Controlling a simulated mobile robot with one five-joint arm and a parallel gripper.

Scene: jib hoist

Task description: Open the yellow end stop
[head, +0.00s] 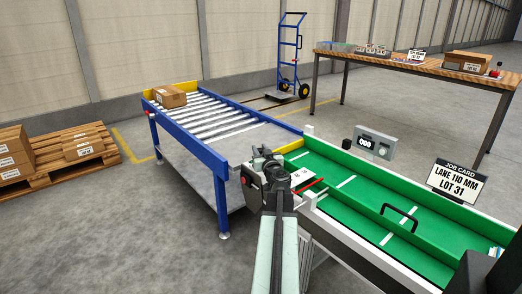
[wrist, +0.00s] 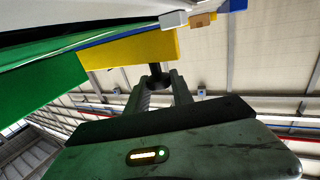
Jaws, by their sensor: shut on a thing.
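The yellow end stop (head: 291,146) shows as a short yellow strip at the end of the green lane (head: 330,185), where it meets the roller conveyor. In the wrist view the yellow end stop (wrist: 130,49) stands as a panel across the end of the green wall. My gripper (wrist: 158,79) is at its lower right end, with both fingers closed around a small dark knob (wrist: 154,69) beside the panel. In the head view my gripper (head: 262,156) is at the near corner of the lane, and my arm hides part of that corner.
A roller conveyor (head: 215,117) with a cardboard box (head: 171,96) stands at left of the lane. A grey control box (head: 374,143) and a job card reading "LANE 110 MM LOT 31" (head: 458,181) stand along the lane. A black handle (head: 400,213) rises from its divider.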

